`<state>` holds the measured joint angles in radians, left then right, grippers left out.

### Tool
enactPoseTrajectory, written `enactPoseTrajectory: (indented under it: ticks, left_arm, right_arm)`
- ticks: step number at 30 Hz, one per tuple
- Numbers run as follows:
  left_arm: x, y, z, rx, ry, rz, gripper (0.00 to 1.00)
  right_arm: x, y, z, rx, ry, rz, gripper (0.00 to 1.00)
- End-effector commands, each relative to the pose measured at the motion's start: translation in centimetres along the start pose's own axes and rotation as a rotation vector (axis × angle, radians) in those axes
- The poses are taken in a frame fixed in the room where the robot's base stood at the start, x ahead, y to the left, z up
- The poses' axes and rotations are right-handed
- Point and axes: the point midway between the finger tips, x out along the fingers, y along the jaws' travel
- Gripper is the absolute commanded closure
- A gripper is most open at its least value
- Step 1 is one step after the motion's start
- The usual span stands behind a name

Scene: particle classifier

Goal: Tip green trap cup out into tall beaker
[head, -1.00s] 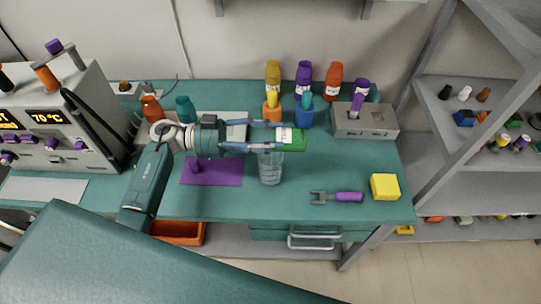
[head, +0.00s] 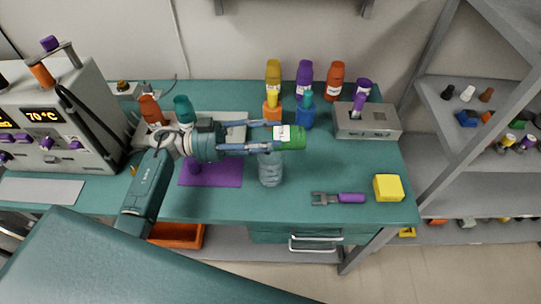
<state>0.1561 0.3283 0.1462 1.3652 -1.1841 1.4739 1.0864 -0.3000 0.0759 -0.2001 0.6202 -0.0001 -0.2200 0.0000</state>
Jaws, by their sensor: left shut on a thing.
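The green trap cup (head: 295,137), with a white label, is held sideways in my left gripper (head: 279,137). The gripper is shut on it, with one finger on the far side and one on the near side. The cup is above and slightly right of the tall beaker (head: 271,170). The clear beaker stands upright on the teal bench (head: 290,200), and the gripper and cup hide part of its rim. I cannot see whether anything is leaving the cup. My right gripper is not in view.
A purple mat (head: 215,174) lies left of the beaker. A purple-handled tool (head: 345,198) and a yellow block (head: 388,187) lie to the right. Behind stand several coloured bottles (head: 304,78) and a grey block holder (head: 370,123). A machine reading 70 °C (head: 45,115) stands left.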

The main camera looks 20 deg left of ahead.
Motion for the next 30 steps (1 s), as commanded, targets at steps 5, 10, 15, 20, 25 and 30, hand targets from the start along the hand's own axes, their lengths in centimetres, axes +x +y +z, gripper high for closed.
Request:
enactPoseTrajectory:
  ticks: [5, 10, 15, 20, 25, 30]
  left_arm:
    - [-0.1, 0.1, 0.1, 0.0, 0.018, -0.009, 0.82]
    - [-0.1, 0.0, 0.1, 0.0, 0.035, -0.019, 0.82]
    - [-0.1, -0.1, -0.1, 0.001, 0.051, -0.026, 0.82]
    - [-0.2, -0.1, -0.2, 0.001, 0.067, -0.035, 0.82]
    - [-0.2, -0.2, -0.3, 0.0, 0.084, -0.044, 0.82]
    - [-0.3, -0.3, -0.5, 0.0, 0.1, -0.052, 0.82]
  right_arm:
    - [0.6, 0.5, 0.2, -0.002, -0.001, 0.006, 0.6]
    - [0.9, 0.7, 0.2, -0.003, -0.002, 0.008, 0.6]
    - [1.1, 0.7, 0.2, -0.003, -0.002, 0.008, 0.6]
    - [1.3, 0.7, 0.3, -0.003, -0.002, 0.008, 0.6]
    - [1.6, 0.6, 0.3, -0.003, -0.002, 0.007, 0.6]
    - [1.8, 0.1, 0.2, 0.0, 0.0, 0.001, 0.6]
